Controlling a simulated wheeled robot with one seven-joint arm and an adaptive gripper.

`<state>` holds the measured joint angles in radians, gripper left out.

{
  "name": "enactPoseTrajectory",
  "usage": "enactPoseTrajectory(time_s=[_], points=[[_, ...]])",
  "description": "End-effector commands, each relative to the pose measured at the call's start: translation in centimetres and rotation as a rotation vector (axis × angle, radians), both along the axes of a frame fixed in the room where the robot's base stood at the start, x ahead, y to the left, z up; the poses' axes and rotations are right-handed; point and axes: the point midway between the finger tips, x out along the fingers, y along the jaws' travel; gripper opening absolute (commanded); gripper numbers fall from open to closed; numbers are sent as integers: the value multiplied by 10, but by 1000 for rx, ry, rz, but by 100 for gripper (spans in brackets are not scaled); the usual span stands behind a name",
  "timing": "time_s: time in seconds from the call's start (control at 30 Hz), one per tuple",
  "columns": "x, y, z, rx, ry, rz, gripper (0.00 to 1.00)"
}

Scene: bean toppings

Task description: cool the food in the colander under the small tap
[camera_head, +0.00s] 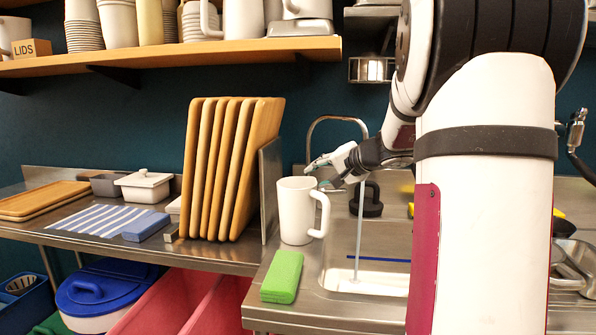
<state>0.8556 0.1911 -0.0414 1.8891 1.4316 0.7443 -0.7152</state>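The small tap (338,118) is a thin chrome gooseneck at the sink (318,278). A thin stream of water (359,225) falls from it into the basin. My gripper (315,177) is at the tap's left, just above the white mug (295,212) and near its handle. Its fingers are spread, with nothing visible between them. I cannot tell whether it touches the mug. I cannot make out a colander or food; my arm hides much of the sink's right side. A shiny metal vessel (574,262), partly cut off, stands right of my arm.
A green sponge block (282,277) lies on the sink's front left edge. Upright wooden boards (228,165) and a metal divider (269,188) stand left of the mug. A black object (370,206) is behind the stream. A shelf (180,54) hangs above.

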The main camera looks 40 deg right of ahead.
Motion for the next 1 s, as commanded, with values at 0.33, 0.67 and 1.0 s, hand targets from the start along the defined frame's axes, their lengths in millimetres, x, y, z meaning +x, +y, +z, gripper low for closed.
enactPoseTrajectory(time_s=[0.33,0.67,1.0], points=[[-9,61,18,-44,60,121,37],[-17,95,25,-65,99,189,37],[-18,99,25,-67,103,196,37]])
